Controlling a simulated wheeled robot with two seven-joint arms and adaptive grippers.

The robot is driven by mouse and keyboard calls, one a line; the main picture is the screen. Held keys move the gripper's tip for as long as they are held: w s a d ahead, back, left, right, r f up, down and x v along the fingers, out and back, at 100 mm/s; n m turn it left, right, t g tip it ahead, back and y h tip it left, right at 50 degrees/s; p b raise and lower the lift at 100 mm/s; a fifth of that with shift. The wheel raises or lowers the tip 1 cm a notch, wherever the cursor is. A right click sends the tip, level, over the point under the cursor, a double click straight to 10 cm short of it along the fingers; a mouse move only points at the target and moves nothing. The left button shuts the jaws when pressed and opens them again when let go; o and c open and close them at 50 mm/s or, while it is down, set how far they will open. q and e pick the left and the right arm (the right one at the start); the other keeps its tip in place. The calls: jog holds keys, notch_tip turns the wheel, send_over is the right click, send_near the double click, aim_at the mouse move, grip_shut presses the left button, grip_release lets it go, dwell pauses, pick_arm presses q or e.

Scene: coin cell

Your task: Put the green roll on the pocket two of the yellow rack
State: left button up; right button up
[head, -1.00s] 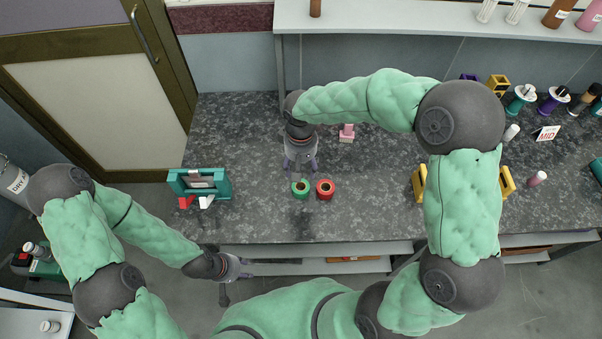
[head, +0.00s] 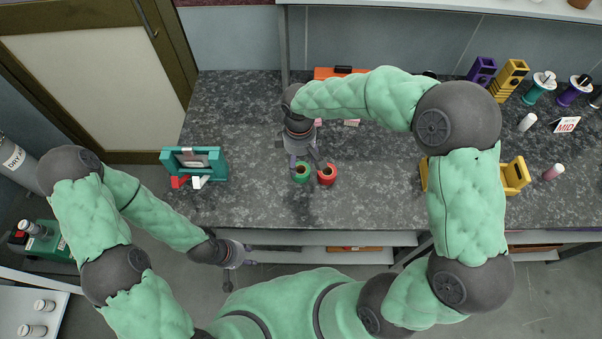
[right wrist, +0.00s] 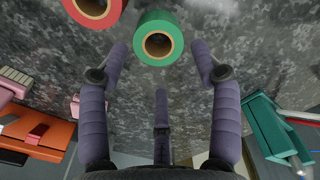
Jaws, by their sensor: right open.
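The green roll (head: 301,178) lies flat on the dark speckled worktop, its hole facing up. My right gripper (head: 306,160) is open just above it, and its fingers partly cover it in the head view. In the right wrist view the green roll (right wrist: 158,19) shows at the tips of the open right gripper (right wrist: 159,50), with nothing held. A yellow rack (head: 515,175) stands to the right, partly hidden behind my right arm; its pockets are not clear. My left gripper (head: 240,256) is in front of the worktop's front edge, too small to judge.
A red roll (head: 327,178) lies close to the right of the green roll. A teal stand (head: 194,163) is at the left. A yellow holder (head: 509,80) and a purple holder (head: 482,71) stand at the back right. The worktop between the rolls and the yellow rack is mostly clear.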

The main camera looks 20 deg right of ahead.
aim_at(301, 168)
jog(key=shift+s+d+f+b, duration=0.1)
jog(key=shift+f+b, duration=0.65)
jog(key=shift+f, duration=0.8)
jog(key=shift+d+f+b, duration=0.1)
jog(key=shift+f+b, duration=0.6)
jog(key=shift+f, duration=0.8)
jog(key=c, duration=1)
jog(key=shift+r, duration=0.1)
jog(key=shift+r, duration=0.1)
jog(key=shift+r, duration=0.3)
jog(key=r, duration=0.1)
jog(key=r+p, duration=0.1)
jog(key=r, duration=0.1)
jog(key=shift+s+a+r+p, duration=0.1)
jog(key=shift+s+a+p, duration=0.05)
jog(key=shift+s+p, duration=0.2)
jog(key=s+a+r+p, duration=0.4)
jog(key=s+r, duration=0.5)
jog(key=s, duration=0.3)
jog(key=shift+s+p, duration=0.35)
jog(key=shift+p, duration=0.25)
